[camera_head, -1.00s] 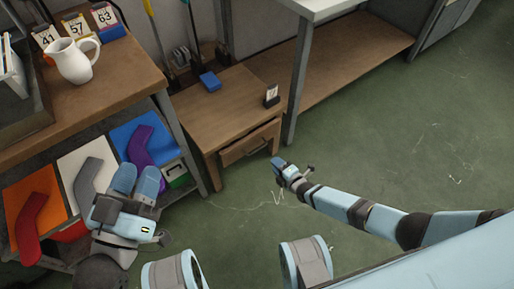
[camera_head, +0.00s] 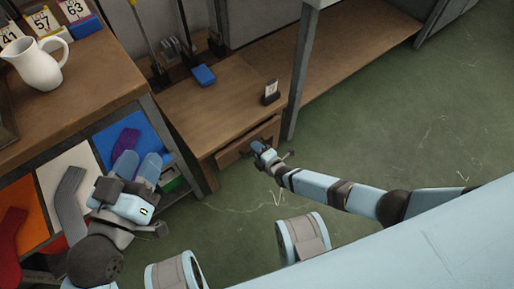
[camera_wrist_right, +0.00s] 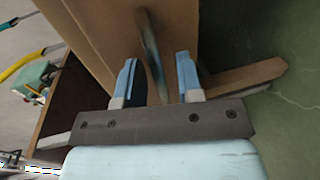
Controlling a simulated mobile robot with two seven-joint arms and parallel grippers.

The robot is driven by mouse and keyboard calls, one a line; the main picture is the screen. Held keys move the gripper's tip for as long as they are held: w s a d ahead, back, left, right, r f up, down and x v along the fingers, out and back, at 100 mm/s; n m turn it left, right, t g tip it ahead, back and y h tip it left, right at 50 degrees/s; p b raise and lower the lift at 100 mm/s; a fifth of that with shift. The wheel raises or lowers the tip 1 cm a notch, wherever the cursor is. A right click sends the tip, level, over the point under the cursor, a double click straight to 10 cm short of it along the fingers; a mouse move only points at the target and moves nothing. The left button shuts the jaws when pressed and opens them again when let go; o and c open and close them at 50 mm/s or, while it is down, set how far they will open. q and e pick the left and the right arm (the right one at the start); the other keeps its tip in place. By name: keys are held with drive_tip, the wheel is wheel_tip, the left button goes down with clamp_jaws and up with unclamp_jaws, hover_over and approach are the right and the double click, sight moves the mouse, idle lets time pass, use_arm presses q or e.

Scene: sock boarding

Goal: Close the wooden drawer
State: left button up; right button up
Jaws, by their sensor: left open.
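The wooden drawer (camera_head: 230,154) sits in the small wooden side table (camera_head: 212,112). Its front stands out a little, and the right wrist view shows a dark inside (camera_wrist_right: 66,100) beside the drawer front (camera_wrist_right: 105,40). My right gripper (camera_head: 259,147) is at the drawer front in the head view. In the right wrist view my right gripper (camera_wrist_right: 158,78) is open, with the metal handle (camera_wrist_right: 151,55) between its two spread fingers; I cannot tell if they touch it. My left gripper (camera_head: 145,166) is open and empty above the colored sock panels, away from the drawer.
A workbench (camera_head: 60,95) with a white pitcher (camera_head: 38,63) is at left. A metal table leg (camera_head: 300,80) rises just right of the drawer. Green floor (camera_head: 400,140) is clear.

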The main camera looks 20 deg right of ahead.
sight(250, 142)
clamp_jaws()
drive_tip(key=x, duration=0.1)
drive_tip(key=b+x, duration=0.1)
drive_tip(key=x, duration=0.1)
drive_tip(key=shift+w+a+r, duration=0.1)
drive_tip(key=shift+w+r, duration=0.1)
drive_tip(key=shift+w, duration=0.15)
drive_tip(key=shift+w+r, duration=0.15)
drive_tip(key=shift+w, duration=0.05)
drive_tip(key=shift+c, duration=2)
unclamp_jaws()
drive_tip(key=o, duration=0.4)
drive_tip(key=shift+w+a, duration=0.1)
use_arm(q)
wheel_tip(250, 142, down, 2)
drive_tip(key=shift+f+g, duration=0.1)
drive_tip(key=shift+g, duration=0.3)
